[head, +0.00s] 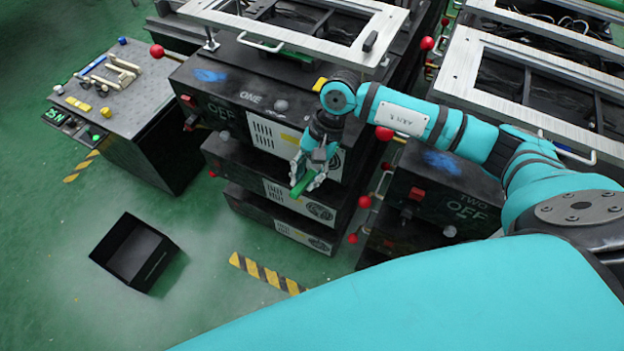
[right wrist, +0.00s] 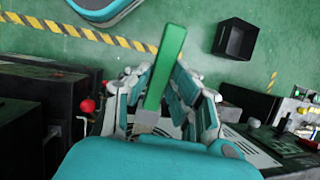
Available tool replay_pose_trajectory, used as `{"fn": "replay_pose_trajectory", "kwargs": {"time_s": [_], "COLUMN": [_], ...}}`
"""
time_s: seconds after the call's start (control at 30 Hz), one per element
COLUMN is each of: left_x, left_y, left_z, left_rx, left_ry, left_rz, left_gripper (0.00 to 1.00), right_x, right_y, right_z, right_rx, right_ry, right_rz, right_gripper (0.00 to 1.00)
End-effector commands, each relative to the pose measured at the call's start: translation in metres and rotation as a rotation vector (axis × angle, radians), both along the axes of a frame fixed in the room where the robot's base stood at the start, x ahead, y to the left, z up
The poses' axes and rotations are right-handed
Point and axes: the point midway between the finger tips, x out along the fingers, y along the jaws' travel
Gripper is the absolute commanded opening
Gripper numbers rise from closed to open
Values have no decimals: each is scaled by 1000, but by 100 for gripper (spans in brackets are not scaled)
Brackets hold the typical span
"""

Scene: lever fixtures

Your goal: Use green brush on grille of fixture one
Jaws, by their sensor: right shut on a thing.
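Fixture one (head: 228,108) is a dark stacked unit marked "ONE" and "OFF", with light grille panels on its front. Its upper grille (head: 265,135) has vents at the left and a round fan partly hidden behind my right gripper. My right gripper (head: 309,180) is in front of these panels, pointing down, and is shut on the green brush (head: 303,184). In the right wrist view the brush's long green handle (right wrist: 166,68) sticks out between the fingers, with a pale end near the palm. I cannot tell whether the brush touches the grille. My left gripper is not in view.
Fixture two (head: 440,190) stands to the right, with red-knobbed levers (head: 384,133) between the units. A grey side table (head: 120,90) with small tools stands at the left. An open black bin (head: 133,254) is on the green floor, beside clear floor and a striped strip (head: 265,274).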

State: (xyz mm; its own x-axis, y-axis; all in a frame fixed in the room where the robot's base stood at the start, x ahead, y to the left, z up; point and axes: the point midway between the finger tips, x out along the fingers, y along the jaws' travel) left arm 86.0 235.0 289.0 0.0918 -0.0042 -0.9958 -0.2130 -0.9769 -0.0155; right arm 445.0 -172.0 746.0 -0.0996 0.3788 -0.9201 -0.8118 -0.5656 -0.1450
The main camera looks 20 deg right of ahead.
Motion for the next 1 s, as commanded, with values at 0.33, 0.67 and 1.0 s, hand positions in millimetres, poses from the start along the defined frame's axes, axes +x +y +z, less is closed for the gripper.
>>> {"fn": "replay_pose_trajectory", "kwargs": {"time_s": [0.33,0.67,1.0], "left_x": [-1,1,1], "left_y": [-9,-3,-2], "left_z": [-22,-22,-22], "left_rx": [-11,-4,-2], "left_ry": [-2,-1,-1], "left_rz": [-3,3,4], "left_gripper": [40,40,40], "right_x": [23,28,20], "right_y": [17,21,15], "right_z": [-2,7,15], "right_rx": [-1,-2,-3], "right_ry": [-7,-5,-3], "right_rz": [-1,-2,-1], "right_gripper": [0,0,0]}}
